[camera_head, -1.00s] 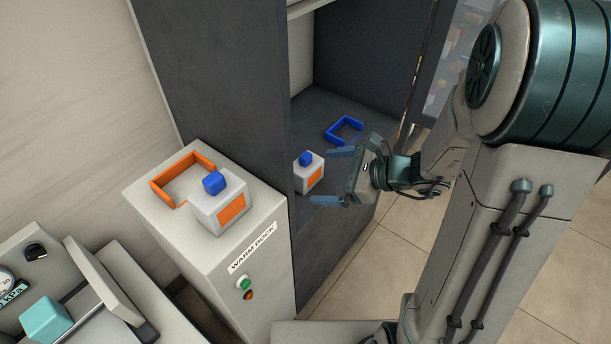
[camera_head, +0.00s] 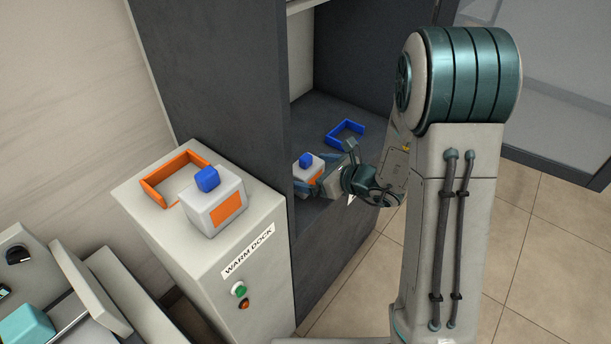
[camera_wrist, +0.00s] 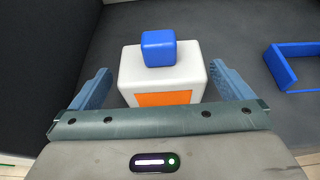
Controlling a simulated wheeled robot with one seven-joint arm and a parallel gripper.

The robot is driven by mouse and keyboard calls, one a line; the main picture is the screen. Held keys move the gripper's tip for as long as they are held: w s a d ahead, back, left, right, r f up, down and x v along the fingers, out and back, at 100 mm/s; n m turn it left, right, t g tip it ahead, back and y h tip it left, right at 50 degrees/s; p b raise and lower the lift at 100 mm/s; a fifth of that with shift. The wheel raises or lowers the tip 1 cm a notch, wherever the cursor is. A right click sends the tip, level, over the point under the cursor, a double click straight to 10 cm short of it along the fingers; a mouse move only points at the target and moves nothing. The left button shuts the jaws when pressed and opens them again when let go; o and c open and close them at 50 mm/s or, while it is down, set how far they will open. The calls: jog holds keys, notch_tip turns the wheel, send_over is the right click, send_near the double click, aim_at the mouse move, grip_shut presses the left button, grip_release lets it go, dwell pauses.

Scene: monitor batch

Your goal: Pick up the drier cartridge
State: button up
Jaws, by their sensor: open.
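Two matching white boxes with an orange label and a blue knob are in view; which one is the drier cartridge I cannot tell by marking. One box (camera_head: 299,173) stands upright on the cabinet shelf and shows in the wrist view (camera_wrist: 162,72). The other box (camera_head: 217,206) stands on the warm dock. My gripper (camera_head: 315,175) is at the shelf box. In the wrist view my gripper (camera_wrist: 161,84) is open, with a finger on either side of this box and a visible gap on both sides.
A blue bracket (camera_head: 331,139) lies on the shelf behind the box; it also shows in the wrist view (camera_wrist: 282,70). The dark cabinet side wall (camera_head: 230,90) stands close on the left. An orange bracket (camera_head: 155,192) sits on the warm dock (camera_head: 265,215).

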aim_at(301, 168)
jog(key=x, duration=0.4)
jog(key=shift+w+a+b, duration=0.3)
jog(key=shift+b, duration=0.05)
jog(key=c, duration=1)
jog(key=shift+c, duration=0.2)
